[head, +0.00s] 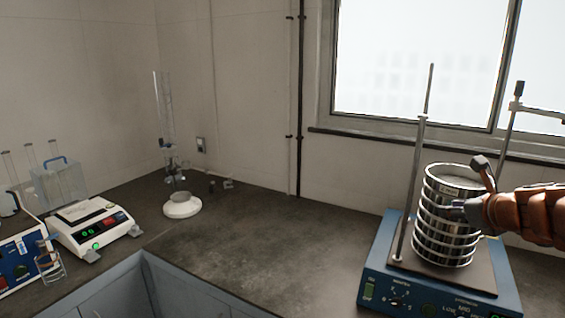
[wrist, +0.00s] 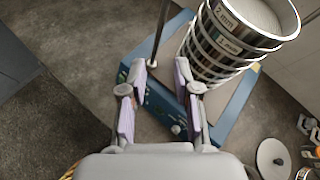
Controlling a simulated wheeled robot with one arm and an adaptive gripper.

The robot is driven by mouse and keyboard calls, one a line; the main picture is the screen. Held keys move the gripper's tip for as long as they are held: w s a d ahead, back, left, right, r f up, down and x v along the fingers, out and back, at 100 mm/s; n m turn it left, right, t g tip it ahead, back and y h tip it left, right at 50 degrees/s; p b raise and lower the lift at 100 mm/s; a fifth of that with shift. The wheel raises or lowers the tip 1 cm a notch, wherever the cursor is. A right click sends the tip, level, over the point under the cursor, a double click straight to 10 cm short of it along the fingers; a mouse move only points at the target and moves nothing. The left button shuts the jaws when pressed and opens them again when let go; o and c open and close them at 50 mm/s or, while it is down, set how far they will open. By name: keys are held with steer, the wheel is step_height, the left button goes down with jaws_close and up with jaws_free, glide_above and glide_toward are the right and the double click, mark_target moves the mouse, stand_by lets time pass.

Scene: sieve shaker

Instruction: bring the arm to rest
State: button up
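In the head view, my gripper (head: 471,190) comes in from the right and overlaps the stack of round metal sieves (head: 440,232). In the wrist view, my gripper (wrist: 163,78) has its two fingers apart with nothing between them. The stack stands upright on the blue sieve shaker (head: 374,262), between metal rods (head: 412,190). The stack's top sieve is open and holds pale material. Contact between gripper and stack cannot be told from the head view.
A white balance (head: 92,222) and a blue-fronted device (head: 22,262) stand at the left. A white round base with a funnel (head: 182,207) is in the back corner. The counter (head: 265,240) between them and the shaker is clear. A window is behind the shaker.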

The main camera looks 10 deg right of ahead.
steer(key=s+a+f+n+g+y, duration=0.25)
steer(key=a+n, duration=0.35)
steer(key=a, duration=0.3)
steer(key=s+a+f+n+g+y, duration=0.1)
steer(key=s+a+f+n+g, duration=0.25)
steer(key=a, duration=0.55)
steer(key=s+a+f+n+g+y, duration=0.1)
steer(key=s+a+f+n, duration=0.1)
steer(key=a+f+n, duration=0.4)
steer(key=s+a+f+n+g, duration=0.3)
steer(key=s+a+n+g, duration=0.1)
steer(key=s+a+n, duration=0.5)
steer(key=s+d+f+n+g+h, duration=0.1)
steer(key=s+d+f+n+h, duration=0.1)
steer(key=s+n, duration=0.2)
steer(key=s+d+f+n+g+h, duration=0.2)
steer(key=s+n, duration=0.3)
steer(key=s, duration=0.5)
